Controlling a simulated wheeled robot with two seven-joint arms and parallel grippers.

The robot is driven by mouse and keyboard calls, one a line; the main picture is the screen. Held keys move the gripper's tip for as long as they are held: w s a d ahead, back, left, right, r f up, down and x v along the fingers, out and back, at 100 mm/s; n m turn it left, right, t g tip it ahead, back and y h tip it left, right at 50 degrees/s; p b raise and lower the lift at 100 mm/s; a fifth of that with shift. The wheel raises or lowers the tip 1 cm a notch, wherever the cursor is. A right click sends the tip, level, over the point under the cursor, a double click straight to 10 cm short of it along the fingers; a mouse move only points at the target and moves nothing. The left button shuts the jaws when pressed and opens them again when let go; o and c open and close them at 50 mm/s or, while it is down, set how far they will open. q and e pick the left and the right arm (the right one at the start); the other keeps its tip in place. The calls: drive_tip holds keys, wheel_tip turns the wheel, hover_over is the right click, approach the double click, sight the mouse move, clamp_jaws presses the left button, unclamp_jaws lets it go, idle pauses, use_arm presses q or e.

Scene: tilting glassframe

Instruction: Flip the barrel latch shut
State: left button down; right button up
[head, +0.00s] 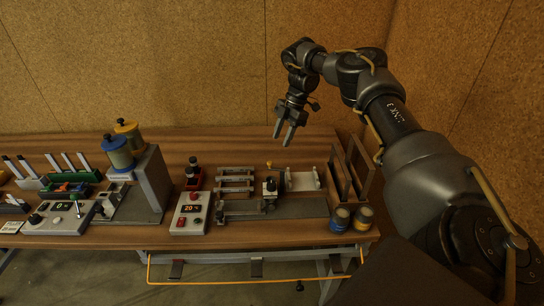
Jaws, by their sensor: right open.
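My right gripper (284,140) hangs in the air above the back of the bench, its two fingers pointing down and apart with nothing between them. It is above and apart from a low grey fixture (290,208) that carries a small black upright block (270,187). I cannot tell which small part is the barrel latch, or how it stands; the details are too small. My left gripper is not in view.
A tall grey machine with blue and yellow canisters (116,152) stands left. A cork wall is behind.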

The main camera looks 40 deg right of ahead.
sight(270, 163)
drive_tip(key=x, duration=0.2)
drive_tip(key=p+x, duration=0.1)
drive_tip(key=x, duration=0.2)
drive_tip(key=w+p+x, duration=0.1)
drive_tip(key=x, duration=0.2)
drive_tip(key=shift+w+d, duration=0.1)
drive_tip(key=shift+f, duration=0.3)
drive_tip(key=shift+s+a+f, duration=0.2)
drive_tip(key=shift+a, duration=0.05)
drive_tip(key=shift+w+f, duration=0.2)
drive_tip(key=shift+s, duration=0.1)
clamp_jaws()
drive_tip(key=shift+s+a+n+g, duration=0.1)
drive_tip(key=shift+a+n+g, duration=0.3)
drive_tip(key=shift+n, duration=0.5)
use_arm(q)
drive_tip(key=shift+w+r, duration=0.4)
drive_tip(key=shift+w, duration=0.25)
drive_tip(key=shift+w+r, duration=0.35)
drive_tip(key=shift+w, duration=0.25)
use_arm(e)
drive_tip(key=shift+s+n, duration=0.15)
drive_tip(key=shift+n, duration=0.35)
drive_tip(key=shift+g, duration=0.3)
